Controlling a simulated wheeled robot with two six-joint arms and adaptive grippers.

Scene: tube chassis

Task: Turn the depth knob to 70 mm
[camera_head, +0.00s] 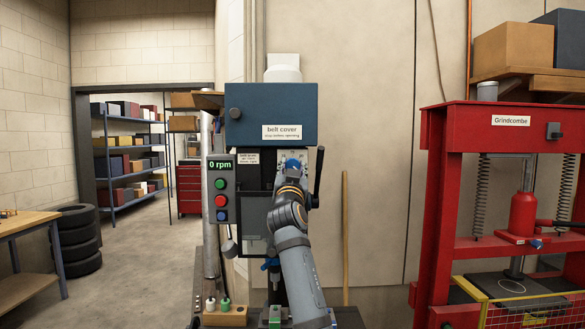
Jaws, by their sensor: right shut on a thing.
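The drill press (258,200) stands in the middle of the view, with a light dial plate (281,158) just under its belt cover. My right arm rises from the bottom, and its gripper (292,168) is at the dial plate, shut on the depth knob. A small blue part shows at the gripper's tip; the knob is mostly hidden by the gripper, and its marks are too small to read. My left gripper is not in view.
The blue belt cover (255,113) is closed above my gripper. A dark lever (318,170) stands close on the right. The button panel (221,190) on the left reads 0 rpm. A red press (436,210) stands further right.

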